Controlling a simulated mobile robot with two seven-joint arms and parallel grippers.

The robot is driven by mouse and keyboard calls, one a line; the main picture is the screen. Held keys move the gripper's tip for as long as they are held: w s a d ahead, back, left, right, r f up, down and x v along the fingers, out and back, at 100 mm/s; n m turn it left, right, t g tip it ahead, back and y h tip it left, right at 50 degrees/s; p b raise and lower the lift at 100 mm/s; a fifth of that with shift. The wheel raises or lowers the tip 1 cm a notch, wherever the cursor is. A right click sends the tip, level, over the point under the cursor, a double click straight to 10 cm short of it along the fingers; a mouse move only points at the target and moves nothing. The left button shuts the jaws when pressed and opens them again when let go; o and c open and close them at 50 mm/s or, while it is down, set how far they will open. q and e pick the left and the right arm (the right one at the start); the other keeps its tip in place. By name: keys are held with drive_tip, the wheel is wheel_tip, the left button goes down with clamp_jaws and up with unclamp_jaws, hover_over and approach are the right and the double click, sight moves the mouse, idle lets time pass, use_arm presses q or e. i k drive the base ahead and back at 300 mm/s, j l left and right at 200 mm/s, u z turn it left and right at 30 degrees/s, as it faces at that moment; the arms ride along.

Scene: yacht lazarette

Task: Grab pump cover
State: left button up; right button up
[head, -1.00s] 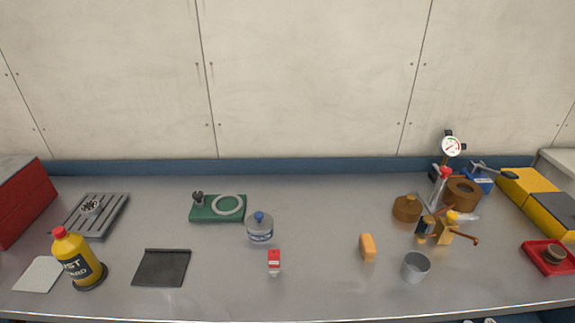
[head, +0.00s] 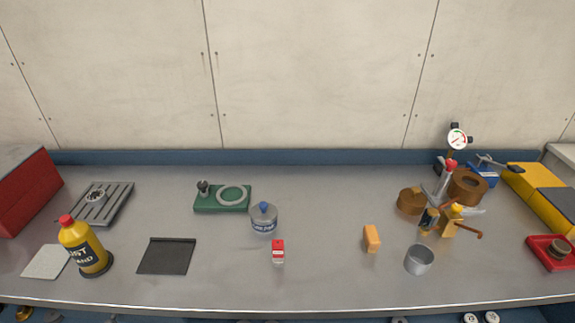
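A round grey cover with a blue knob and a blue lettered band (head: 264,219) stands near the middle of the metal bench (head: 325,200). It looks like the pump cover, but its lettering is too small to read. It sits just right of a green block carrying a pale ring (head: 206,206) and behind a small red and white item (head: 278,251). Nothing touches the cover. Neither of my grippers is in view.
An orange block (head: 372,239), grey cup (head: 419,260) and a brown and yellow cluster with a gauge (head: 457,139) stand right. The bench between is clear.

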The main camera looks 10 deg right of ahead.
sight(411, 202)
drive_tip(key=k+l+u, duration=0.2)
drive_tip(key=l, duration=0.35)
drive_tip(key=k+l+u, duration=0.2)
drive_tip(key=k+l, duration=0.25)
drive_tip(key=k+l+u, duration=0.2)
drive_tip(key=k+l, duration=0.15)
drive_tip(key=l, duration=0.2)
